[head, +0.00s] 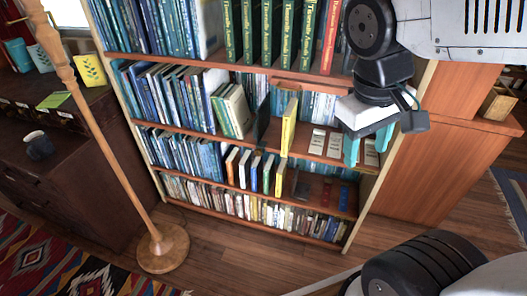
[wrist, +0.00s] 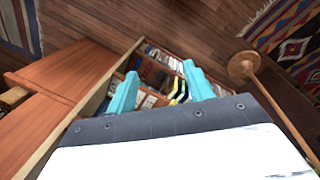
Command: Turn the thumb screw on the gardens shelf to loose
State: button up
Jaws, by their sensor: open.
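A wooden bookcase (head: 240,73) with several shelves of books fills the middle of the head view. I cannot make out a thumb screw or read which shelf is the gardens one. My gripper (head: 368,148) hangs in front of the right part of the bookcase, with its teal fingers apart and nothing seen between them. It hides part of the shelf with pale cards (head: 317,142) behind it. In the wrist view, my gripper (wrist: 160,82) has both fingers spread, with the bookcase (wrist: 117,72) beyond and between them.
A wooden floor lamp (head: 162,249) stands in front of the bookcase at left. A dark cabinet (head: 90,155) with a mug (head: 39,145) is at far left. A wooden cabinet (head: 435,165) adjoins the bookcase on the right. Patterned rugs lie at left and right; floor before the bookcase is clear.

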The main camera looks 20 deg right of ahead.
jog(key=w+d+f+n+h, duration=0.2)
jog(key=w+n+h, duration=0.1)
jog(key=w, duration=0.4)
jog(key=w+d+f+n+g+h, duration=0.1)
jog(key=w+d+f+n+h, duration=0.1)
jog(key=w+h, duration=0.35)
jog(key=w+d+f+n+h, duration=0.2)
jog(key=w+n, duration=0.1)
jog(key=w, duration=0.5)
jog(key=w+a+f+n+t+h, duration=0.2)
jog(key=w+f+n+t, duration=0.15)
jog(key=w+f, duration=0.25)
jog(key=w+a+f+n+t+h, duration=0.1)
jog(key=w+a+f+n+t, duration=0.1)
jog(key=w+a+f+n, duration=0.25)
jog(key=n+t+y, duration=0.5)
jog(key=n+t, duration=0.5)
jog(key=n, duration=0.2)
send_near(257, 154)
jog(key=x, duration=0.9)
jog(key=shift+d, duration=0.1)
jog(key=shift+s, duration=0.1)
jog(key=c, duration=1)
